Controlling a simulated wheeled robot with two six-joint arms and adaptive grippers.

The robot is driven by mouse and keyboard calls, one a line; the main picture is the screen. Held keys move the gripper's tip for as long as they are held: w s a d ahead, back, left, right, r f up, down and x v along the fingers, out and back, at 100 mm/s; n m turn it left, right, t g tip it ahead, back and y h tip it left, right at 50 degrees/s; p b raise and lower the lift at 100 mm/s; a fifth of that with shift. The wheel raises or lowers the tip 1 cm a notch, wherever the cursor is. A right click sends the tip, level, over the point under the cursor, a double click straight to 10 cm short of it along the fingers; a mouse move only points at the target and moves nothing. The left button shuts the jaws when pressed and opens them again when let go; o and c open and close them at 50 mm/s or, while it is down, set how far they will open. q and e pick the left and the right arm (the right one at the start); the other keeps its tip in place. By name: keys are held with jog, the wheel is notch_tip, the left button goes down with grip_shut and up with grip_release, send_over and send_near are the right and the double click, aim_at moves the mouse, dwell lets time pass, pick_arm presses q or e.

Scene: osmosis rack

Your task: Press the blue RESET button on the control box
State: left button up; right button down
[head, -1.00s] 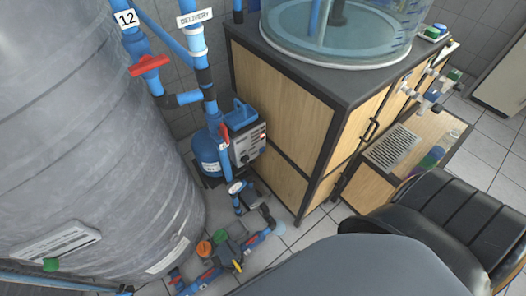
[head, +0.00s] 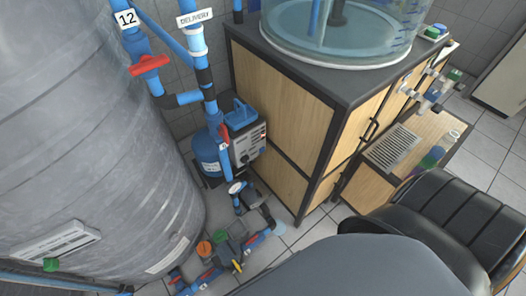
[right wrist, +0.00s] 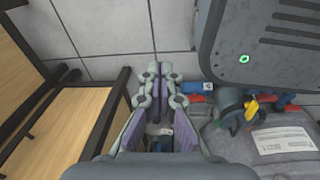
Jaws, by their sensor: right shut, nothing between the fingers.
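The control box (head: 248,143) is a small grey panel on the blue pump unit, between the big grey tank and the wood-panelled cabinet in the head view. Small dark knobs and a red spot show on its face. I cannot make out the blue RESET button at this size. My right gripper (right wrist: 159,72) shows in the right wrist view, shut and empty, above the tiled floor. It is apart from the control box, which I cannot identify in that view. My left gripper is in neither view.
A grey tank (head: 90,150) and blue pipes with a red valve handle (head: 149,65) stand left of the box. The cabinet (head: 275,105) stands to its right. Low pipes and valves (head: 222,250) lie in front. Tiled floor (right wrist: 100,68) is clear beside the cabinet.

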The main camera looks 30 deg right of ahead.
jog(key=w+d+r+t+h+b, duration=0.1)
jog(key=w+t+b, duration=0.2)
jog(key=w+b, duration=0.7)
jog(key=w+d+t+h+b, duration=0.1)
jog(key=w+d+t+b, duration=0.15)
jog(key=w, duration=1.45)
pick_arm(q)
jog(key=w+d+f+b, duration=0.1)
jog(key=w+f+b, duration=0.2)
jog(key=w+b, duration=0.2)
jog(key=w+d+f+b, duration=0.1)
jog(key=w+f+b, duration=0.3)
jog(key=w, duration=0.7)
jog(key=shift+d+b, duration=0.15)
jog(key=shift+b, duration=0.55)
pick_arm(e)
jog(key=w+d+r+m+t+h, duration=0.1)
jog(key=w+d+r+t+h, duration=0.1)
jog(key=w+r, duration=0.4)
jog(key=w+d+r+m+t+h, duration=0.1)
jog(key=w+r+t+h, duration=0.2)
jog(key=w+r, duration=0.4)
notch_tip(320, 180, up, 6)
jog(key=shift+w+d+r+h, duration=0.2)
jog(key=shift+d+h, duration=0.1)
jog(key=shift+d, duration=0.1)
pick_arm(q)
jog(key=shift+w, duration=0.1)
pick_arm(e)
jog(key=shift+w+f, duration=0.1)
